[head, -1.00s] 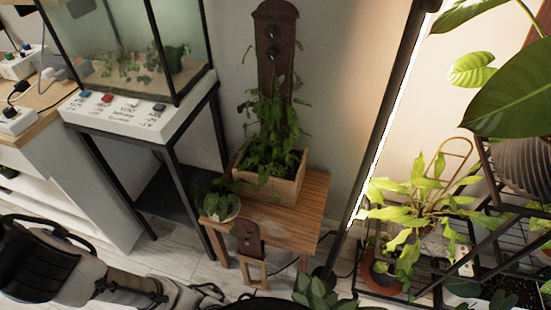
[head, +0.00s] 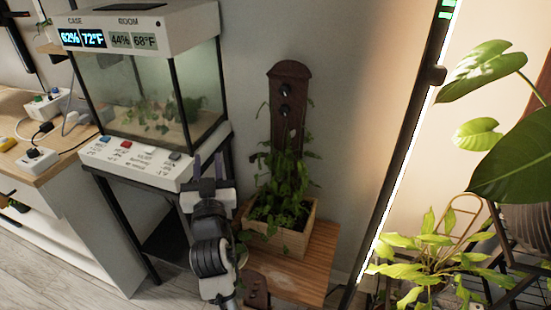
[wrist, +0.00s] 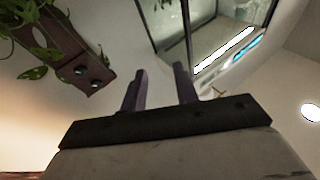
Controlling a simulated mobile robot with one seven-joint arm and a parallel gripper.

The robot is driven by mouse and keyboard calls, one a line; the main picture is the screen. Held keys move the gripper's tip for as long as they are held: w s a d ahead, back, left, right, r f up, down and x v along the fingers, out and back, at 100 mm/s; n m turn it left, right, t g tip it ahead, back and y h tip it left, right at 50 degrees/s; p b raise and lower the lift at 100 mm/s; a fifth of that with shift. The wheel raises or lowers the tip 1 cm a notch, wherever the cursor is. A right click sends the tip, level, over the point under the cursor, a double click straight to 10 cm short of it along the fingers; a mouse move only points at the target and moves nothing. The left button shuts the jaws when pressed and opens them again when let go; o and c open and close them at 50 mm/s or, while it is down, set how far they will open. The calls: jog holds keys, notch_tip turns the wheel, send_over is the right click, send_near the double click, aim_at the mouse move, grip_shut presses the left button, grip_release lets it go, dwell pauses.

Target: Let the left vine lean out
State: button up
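A dark wooden board (head: 290,125) with two dark round knobs (head: 284,99) stands upright at the back of a wooden planter box (head: 287,240). Leafy vines (head: 280,185) grow from the box against the board's lower part, with thin shoots out to both sides. I cannot tell clearly which strand is the left vine or how it is fastened. My gripper (head: 208,163) is left of the board, in front of the terrarium, and touches no vine. In the wrist view its two fingers (wrist: 160,88) are apart with nothing between them; the board (wrist: 70,50) and leaves show upper left.
The terrarium (head: 150,100) on its black stand is close behind my gripper. The planter stands on a small wooden table (head: 310,270). A smaller knobbed board (head: 255,287) stands in front. A dark lamp pole (head: 405,130) and leafy plants (head: 430,255) are at right.

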aim_at(276, 157)
jog(key=w+d+f+m+g+h, duration=0.1)
jog(key=d+f+m+g+h, duration=0.4)
jog(key=d+f, duration=0.7)
jog(key=w+d+p, duration=0.1)
jog(key=w, duration=0.3)
jog(key=w+d+n+t+p, duration=0.1)
jog(key=w, duration=0.4)
jog(key=w+d+r+n+h+p, duration=0.1)
jog(key=w+d+p, duration=0.1)
jog(key=w, duration=0.2)
jog(key=shift+w+r, duration=0.1)
jog(key=shift+w, duration=0.3)
jog(key=shift+c, duration=0.4)
grip_shut()
